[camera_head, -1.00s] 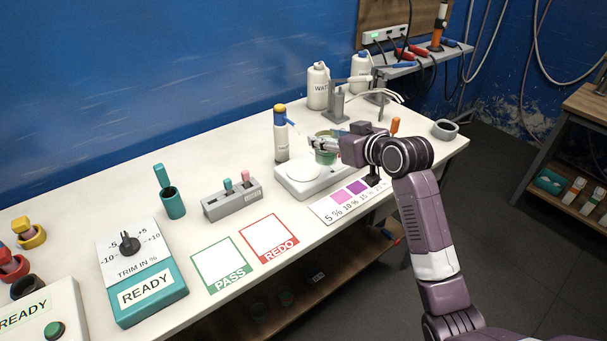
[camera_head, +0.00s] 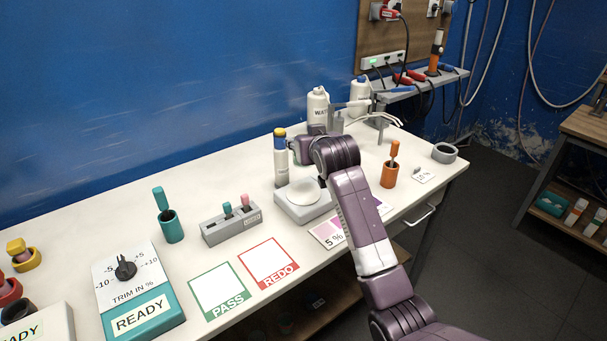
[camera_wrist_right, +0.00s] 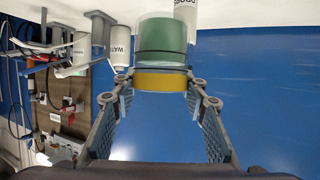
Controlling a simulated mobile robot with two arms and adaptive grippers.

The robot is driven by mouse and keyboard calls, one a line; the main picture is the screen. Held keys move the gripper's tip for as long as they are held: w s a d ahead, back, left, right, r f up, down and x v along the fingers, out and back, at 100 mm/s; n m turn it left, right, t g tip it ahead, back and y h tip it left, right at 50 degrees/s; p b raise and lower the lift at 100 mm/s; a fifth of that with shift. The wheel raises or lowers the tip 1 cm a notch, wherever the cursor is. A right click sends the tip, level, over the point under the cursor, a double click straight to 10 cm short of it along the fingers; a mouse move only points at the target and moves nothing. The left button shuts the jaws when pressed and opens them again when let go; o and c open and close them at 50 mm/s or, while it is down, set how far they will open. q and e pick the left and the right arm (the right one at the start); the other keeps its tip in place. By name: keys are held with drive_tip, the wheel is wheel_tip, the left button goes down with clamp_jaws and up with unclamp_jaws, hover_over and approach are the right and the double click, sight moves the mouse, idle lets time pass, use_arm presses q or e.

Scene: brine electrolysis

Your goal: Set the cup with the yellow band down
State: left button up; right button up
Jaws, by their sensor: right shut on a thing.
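The green cup with the yellow band (camera_wrist_right: 160,80) is in the right wrist view, between the fingers of my right gripper (camera_wrist_right: 160,86). The fingers are shut on it at the band. In the head view my right gripper (camera_head: 304,150) is at the back of the bench, just right of the blue-and-yellow-topped bottle (camera_head: 281,165); the cup is hidden there behind my arm. I cannot tell how high the cup is above the bench. My left gripper is not in view.
A scale (camera_head: 307,209) with an empty round pan stands in front of the bottle. Empty PASS (camera_head: 218,318) and REDO (camera_head: 285,277) squares lie front left. A grey rack (camera_head: 231,229), an orange cup (camera_head: 389,176) and a WATER bottle (camera_head: 317,104) stand around.

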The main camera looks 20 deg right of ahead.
wheel_tip(320, 180, down, 10)
drive_tip(key=shift+f+p, duration=0.1)
drive_tip(key=shift+p, duration=0.3)
drive_tip(key=shift+f, duration=0.15)
drive_tip(key=shift+f, duration=0.15)
drive_tip(key=o, duration=1.3)
drive_tip(key=shift+s, duration=0.3)
drive_tip(key=v, duration=1.1)
drive_tip(key=shift+s+r+b, duration=0.25)
drive_tip(key=shift+b, duration=0.1)
